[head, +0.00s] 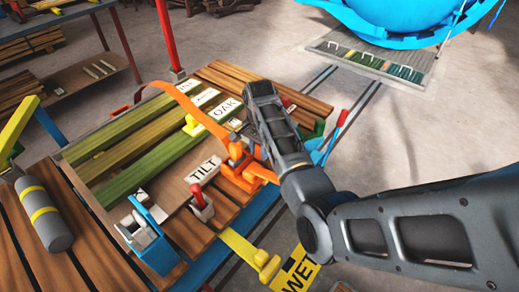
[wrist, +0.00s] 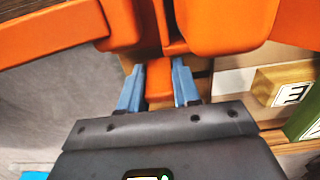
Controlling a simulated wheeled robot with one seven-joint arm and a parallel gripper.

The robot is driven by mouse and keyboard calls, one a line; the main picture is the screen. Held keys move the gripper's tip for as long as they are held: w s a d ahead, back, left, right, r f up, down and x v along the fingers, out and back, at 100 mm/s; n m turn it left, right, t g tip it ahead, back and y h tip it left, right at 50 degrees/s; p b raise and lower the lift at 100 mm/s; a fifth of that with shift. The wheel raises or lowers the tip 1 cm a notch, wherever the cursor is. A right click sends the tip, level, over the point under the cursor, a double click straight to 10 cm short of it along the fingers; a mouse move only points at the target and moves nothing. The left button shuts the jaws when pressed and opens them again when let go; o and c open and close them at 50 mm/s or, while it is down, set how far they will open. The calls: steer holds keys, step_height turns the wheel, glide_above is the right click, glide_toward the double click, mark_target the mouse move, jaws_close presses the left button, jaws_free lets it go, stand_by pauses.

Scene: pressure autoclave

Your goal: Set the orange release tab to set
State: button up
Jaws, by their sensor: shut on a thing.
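An orange ratchet buckle (head: 237,168) sits on the plank load, with an orange strap (head: 195,108) running from it across the timber. In the wrist view my gripper (wrist: 158,76) has its two blue-grey fingers on either side of an orange tab (wrist: 158,92) and is shut on it. Larger orange buckle parts (wrist: 225,28) rise just beyond the fingertips. In the head view my arm covers the area right of the buckle, and the fingertips cannot be made out. The tab's exact setting cannot be told.
Beside the buckle are a TILT label (head: 205,169), a red-handled lever (head: 200,203) and a blue clamp-like device (head: 150,237). A grey cylinder (head: 44,214) lies at left. A yellow bar (head: 248,250) juts out in front. A blue vessel (head: 400,20) stands behind.

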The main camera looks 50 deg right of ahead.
steer(key=shift+a+r+h+p, duration=0.1)
steer(key=shift+a+h+p, duration=0.15)
steer(key=shift+h+p, duration=0.4)
steer(key=o, duration=1.1)
steer(key=shift+c, duration=0.2)
step_height(320, 180, up, 8)
steer(key=shift+a+f, duration=0.2)
steer(key=shift+a, duration=0.25)
steer(key=shift+s, duration=0.1)
